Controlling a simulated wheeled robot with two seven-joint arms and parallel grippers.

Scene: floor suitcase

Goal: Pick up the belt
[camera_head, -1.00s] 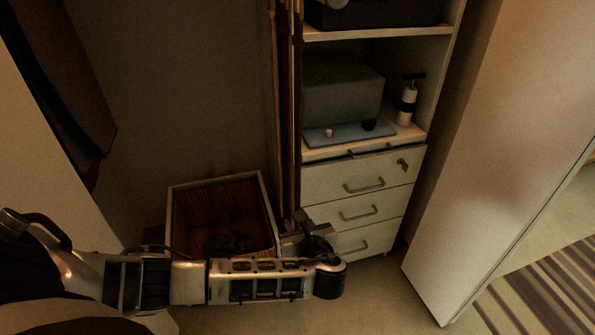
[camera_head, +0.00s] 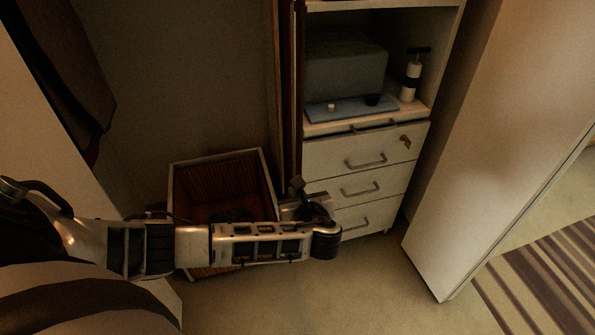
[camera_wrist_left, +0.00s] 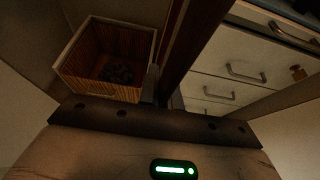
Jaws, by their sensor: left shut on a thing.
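My left gripper (camera_head: 308,203) is at the right side of the open wooden box (camera_head: 171,200), in front of the drawers. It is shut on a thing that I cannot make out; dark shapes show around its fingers. In the left wrist view, a dark coiled or bunched thing (camera_wrist_left: 118,73), possibly the belt, lies in the box, which also shows there (camera_wrist_left: 69,52). In the head view my left forearm crosses the front of the box and hides most of that dark thing. My right gripper is not in view.
A white drawer unit (camera_head: 347,149) stands right of the box, with a key in its top drawer. The shelf above holds a grey box (camera_head: 343,72) and a pump bottle (camera_head: 411,75). A white panel (camera_head: 480,150) stands further right. The floor in front is clear.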

